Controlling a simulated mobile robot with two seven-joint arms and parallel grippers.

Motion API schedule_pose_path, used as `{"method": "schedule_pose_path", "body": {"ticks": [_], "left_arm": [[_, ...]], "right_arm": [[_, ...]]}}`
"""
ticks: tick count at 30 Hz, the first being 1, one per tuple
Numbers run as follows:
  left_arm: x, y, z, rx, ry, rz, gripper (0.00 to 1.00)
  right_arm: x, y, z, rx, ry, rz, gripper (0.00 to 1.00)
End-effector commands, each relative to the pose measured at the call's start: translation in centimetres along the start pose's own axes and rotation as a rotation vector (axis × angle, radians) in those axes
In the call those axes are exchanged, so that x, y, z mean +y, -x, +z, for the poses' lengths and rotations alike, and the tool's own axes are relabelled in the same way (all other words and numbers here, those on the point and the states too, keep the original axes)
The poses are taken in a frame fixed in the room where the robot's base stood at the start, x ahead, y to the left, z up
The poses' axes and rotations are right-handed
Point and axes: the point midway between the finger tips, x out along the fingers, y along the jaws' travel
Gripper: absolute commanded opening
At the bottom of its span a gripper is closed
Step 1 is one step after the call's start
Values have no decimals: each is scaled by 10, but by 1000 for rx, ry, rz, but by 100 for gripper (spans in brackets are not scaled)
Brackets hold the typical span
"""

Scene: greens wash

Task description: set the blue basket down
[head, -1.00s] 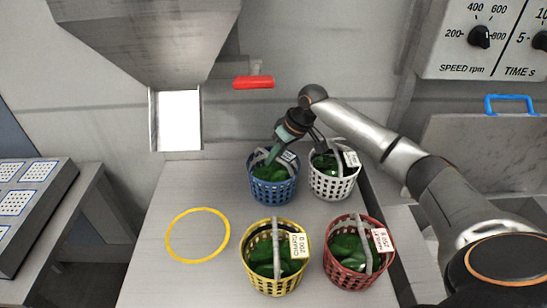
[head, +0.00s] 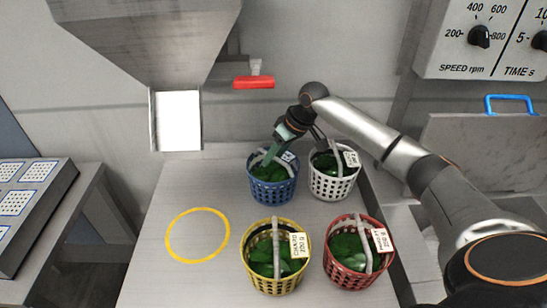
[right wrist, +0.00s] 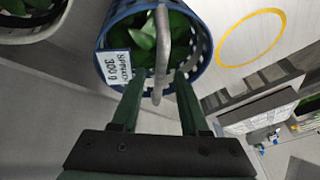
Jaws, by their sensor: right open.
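The blue basket (head: 273,188) stands upright on the grey table, filled with green leaves, at the back beside the white basket. In the right wrist view the blue basket (right wrist: 203,62) shows its white label and its grey handle (right wrist: 161,50). My right gripper (head: 272,150) is at the blue basket's top. In the right wrist view its two green fingers (right wrist: 160,84) are apart, one on each side of the handle's lower end, with gaps to it. My left gripper is not in view.
A white basket (head: 331,185) stands close at the right. A yellow basket (head: 274,283) and a red basket (head: 349,277) stand in front. A yellow ring (head: 169,248) marks an empty spot on the table (head: 190,185) at the left. A chute with a red handle (head: 253,82) hangs behind.

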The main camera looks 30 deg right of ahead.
Motion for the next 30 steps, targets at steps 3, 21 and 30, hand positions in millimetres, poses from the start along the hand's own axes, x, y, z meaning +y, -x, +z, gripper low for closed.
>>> {"method": "schedule_pose_path", "body": {"ticks": [3,21,30], "left_arm": [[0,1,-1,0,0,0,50],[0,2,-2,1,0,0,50],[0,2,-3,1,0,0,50]], "right_arm": [[1,22,-1,3,1,4,44],[0,113,0,0,-1,1,44],[0,114,0,1,-1,1,44]]}}
